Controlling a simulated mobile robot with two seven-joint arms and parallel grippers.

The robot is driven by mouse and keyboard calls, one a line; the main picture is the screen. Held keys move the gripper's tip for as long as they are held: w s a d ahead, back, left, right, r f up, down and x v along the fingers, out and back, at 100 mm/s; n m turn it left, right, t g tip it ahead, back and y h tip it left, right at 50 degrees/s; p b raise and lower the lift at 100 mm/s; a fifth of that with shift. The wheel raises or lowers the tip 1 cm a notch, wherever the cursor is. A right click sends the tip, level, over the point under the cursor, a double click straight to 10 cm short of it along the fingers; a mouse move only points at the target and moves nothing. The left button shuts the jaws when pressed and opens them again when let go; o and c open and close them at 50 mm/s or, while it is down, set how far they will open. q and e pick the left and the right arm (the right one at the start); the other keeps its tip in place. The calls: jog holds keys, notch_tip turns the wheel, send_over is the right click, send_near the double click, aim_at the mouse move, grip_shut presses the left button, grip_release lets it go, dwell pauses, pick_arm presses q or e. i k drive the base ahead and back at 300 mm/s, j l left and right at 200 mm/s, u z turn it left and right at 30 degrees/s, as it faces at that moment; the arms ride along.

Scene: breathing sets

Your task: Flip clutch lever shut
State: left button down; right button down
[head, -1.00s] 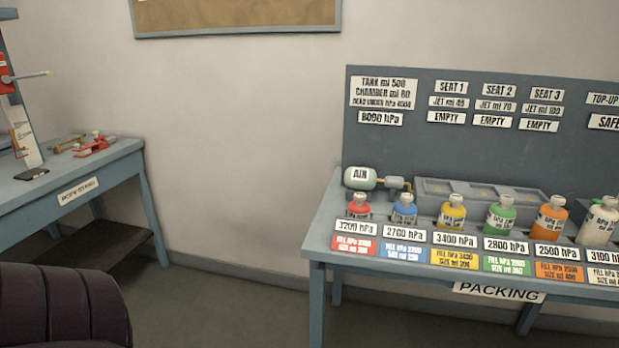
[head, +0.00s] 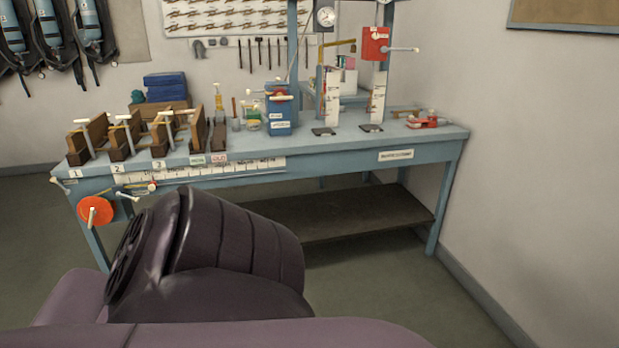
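No part is clearly readable as the clutch lever. An orange wheel (head: 97,211) with a pale handle is at the left front of the blue workbench (head: 330,168). Beside it, a small pale-tipped lever (head: 128,196) sticks out under the bench edge, and another pale handle (head: 58,184) juts from the left corner. A red block with a pale lever (head: 376,43) is up on a post at the back right. Which of these is the clutch lever, and whether it is open or shut, I cannot tell. Neither gripper is in view; a dark part of my own body fills the lower left.
Several wooden clamps (head: 125,135) stand on the bench's left side. A blue device (head: 279,108) stands mid-bench, and a red tool (head: 425,120) lies at the right end. A lower shelf (head: 340,212) is under the bench. Floor right of the bench is clear.

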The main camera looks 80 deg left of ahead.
aim_at(118, 193)
jog(key=u, duration=2.9)
